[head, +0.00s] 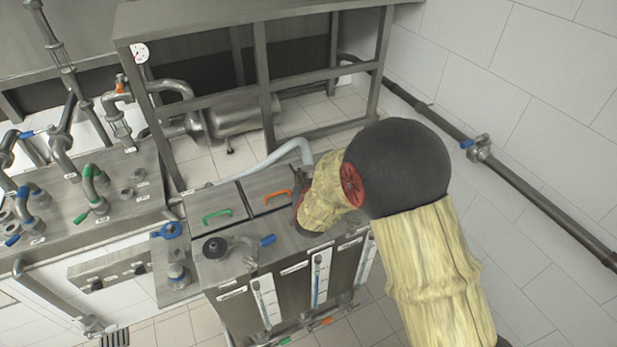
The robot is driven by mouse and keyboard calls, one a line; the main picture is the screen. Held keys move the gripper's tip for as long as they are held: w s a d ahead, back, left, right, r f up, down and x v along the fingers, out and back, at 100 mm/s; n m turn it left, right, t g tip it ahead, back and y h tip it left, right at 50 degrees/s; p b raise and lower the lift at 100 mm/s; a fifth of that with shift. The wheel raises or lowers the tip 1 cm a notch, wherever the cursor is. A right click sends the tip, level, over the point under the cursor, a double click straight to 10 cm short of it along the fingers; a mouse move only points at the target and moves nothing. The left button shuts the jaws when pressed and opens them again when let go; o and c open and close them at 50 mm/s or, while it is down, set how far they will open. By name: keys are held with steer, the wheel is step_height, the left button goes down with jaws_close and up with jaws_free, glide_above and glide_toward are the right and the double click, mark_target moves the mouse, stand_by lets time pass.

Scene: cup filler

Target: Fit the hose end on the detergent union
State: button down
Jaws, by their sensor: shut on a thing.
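My arm in its yellow sleeve reaches in from the lower right, and my gripper (299,212) is low over the right part of the steel tank cabinet top. Only a dark bit of it shows at the sleeve's end. It is shut, and what it holds is hidden by the sleeve. A pale grey-blue hose (290,148) arches behind the cabinet and drops behind my forearm toward the gripper. Its end is hidden. I cannot pick out the detergent union; it may be behind my arm.
The cabinet has lids with a green handle (217,216) and an orange handle (277,196). A pipe panel (110,205) is at left. A wall pipe (530,205) runs along the right.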

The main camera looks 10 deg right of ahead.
steer(key=shift+w+f, duration=0.1)
steer(key=shift+f, duration=0.05)
steer(key=c, duration=1.6)
jaws_free()
steer(key=o, duration=0.4)
steer(key=shift+f, duration=0.1)
steer(key=shift+s+f, duration=0.2)
steer(key=s+r+p, duration=0.1)
steer(key=s+r, duration=0.2)
steer(key=s+a+r+p, duration=0.1)
steer(key=s+r, duration=0.2)
steer(key=s, duration=0.1)
steer(key=s+a+r+p, duration=0.1)
steer(key=s+r, duration=0.2)
steer(key=r, duration=0.1)
steer(key=shift+s+p, duration=0.35)
